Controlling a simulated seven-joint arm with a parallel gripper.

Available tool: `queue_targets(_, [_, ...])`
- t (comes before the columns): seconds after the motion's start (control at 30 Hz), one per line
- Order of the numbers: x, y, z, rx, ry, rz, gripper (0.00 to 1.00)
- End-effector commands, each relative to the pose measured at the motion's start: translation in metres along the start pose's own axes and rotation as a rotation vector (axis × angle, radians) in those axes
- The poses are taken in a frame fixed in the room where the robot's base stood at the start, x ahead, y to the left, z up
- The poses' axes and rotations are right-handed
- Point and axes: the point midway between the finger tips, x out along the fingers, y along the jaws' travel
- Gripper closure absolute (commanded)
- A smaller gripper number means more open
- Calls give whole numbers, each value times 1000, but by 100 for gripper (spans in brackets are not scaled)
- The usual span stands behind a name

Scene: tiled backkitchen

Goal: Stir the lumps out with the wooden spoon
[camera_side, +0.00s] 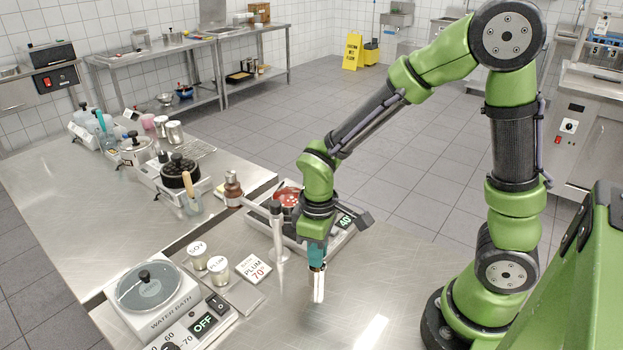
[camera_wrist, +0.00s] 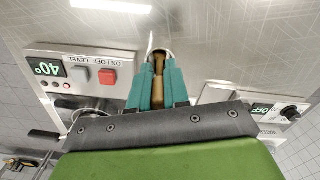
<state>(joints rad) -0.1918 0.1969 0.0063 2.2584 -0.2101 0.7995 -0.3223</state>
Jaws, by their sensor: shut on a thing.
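My gripper (camera_side: 317,255) points down above the bare steel counter at the front. In the wrist view its teal fingers (camera_wrist: 158,85) are shut on a brown, wood-coloured handle (camera_wrist: 159,65). A pale, shiny upright piece (camera_side: 318,286) shows below the fingers in the side view, close to the counter. I cannot tell whether it touches the counter, and no spoon bowl is clear. A pan with red contents (camera_side: 288,196) sits behind my wrist, partly hidden, on a unit whose display (camera_side: 345,221) reads 40°. Whether it holds lumps cannot be seen.
A pale post (camera_side: 279,240) stands just left of my gripper. The front counter is clear.

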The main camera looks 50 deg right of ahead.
Motion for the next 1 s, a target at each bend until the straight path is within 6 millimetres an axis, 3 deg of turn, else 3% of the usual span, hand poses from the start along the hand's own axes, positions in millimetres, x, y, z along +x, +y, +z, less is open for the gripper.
queue_targets(0.4, [-74,0,-1,1,8,1,100])
queue_targets(0.6, [-90,6,0,17,15,15,100])
queue_targets(0.77, [-85,38,-25,83,30,38,100])
queue_targets(1.0, [-80,118,-85,104,55,70,100])
